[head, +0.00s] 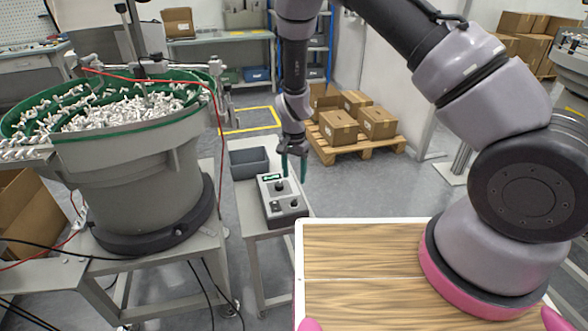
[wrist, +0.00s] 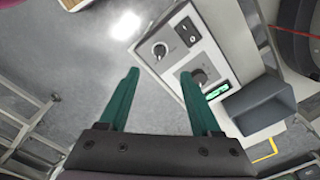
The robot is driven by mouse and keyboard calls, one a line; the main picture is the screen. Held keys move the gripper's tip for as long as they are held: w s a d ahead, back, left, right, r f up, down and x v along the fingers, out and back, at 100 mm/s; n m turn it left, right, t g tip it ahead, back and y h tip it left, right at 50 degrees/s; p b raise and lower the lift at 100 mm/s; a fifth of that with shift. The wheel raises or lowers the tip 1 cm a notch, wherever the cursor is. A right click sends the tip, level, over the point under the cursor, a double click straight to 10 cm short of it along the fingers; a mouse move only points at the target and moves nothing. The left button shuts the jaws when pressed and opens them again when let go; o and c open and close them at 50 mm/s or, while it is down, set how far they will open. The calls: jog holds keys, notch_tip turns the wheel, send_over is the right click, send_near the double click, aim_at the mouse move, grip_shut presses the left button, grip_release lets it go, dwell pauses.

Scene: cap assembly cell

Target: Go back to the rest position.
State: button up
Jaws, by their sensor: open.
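My gripper (head: 293,168) hangs pointing down above the control box (head: 282,200) on the small stand in the head view. Its two green fingers are apart with nothing between them, as the wrist view also shows (wrist: 158,98). In the wrist view the control box (wrist: 172,57) has two dark knobs, a black switch and a lit green display. The right finger overlaps the box's edge in that view; I cannot tell whether it touches. My arm reaches over from the right.
A grey bin (head: 249,162) stands behind the control box, also in the wrist view (wrist: 258,106). A large bowl feeder (head: 135,150) full of white parts is on the left. Boxes on a pallet (head: 355,145) stand behind. A wood-topped surface (head: 360,262) is in front.

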jog(key=d+r+t+y, duration=0.1)
jog(key=d+r, duration=0.3)
jog(key=r, duration=0.7)
jog(key=d+r+t+y, duration=0.1)
jog(key=d+r, duration=0.3)
jog(key=r, duration=0.7)
jog(key=d+r+t+y, duration=0.1)
jog(key=d+r, duration=0.3)
jog(key=r, duration=0.7)
jog(key=s+d+r+n+t, duration=0.1)
jog(key=s+d+r+t, duration=0.1)
jog(key=s+d+r, duration=0.4)
jog(key=s+d+r+t+h, duration=0.1)
jog(key=s+d+r+t, duration=0.1)
jog(key=s+d+r, duration=0.5)
jog(key=s+r, duration=0.2)
jog(key=s, duration=0.4)
jog(key=shift+s+n, duration=0.4)
jog(key=shift+o, duration=0.3)
jog(key=shift+r, duration=0.15)
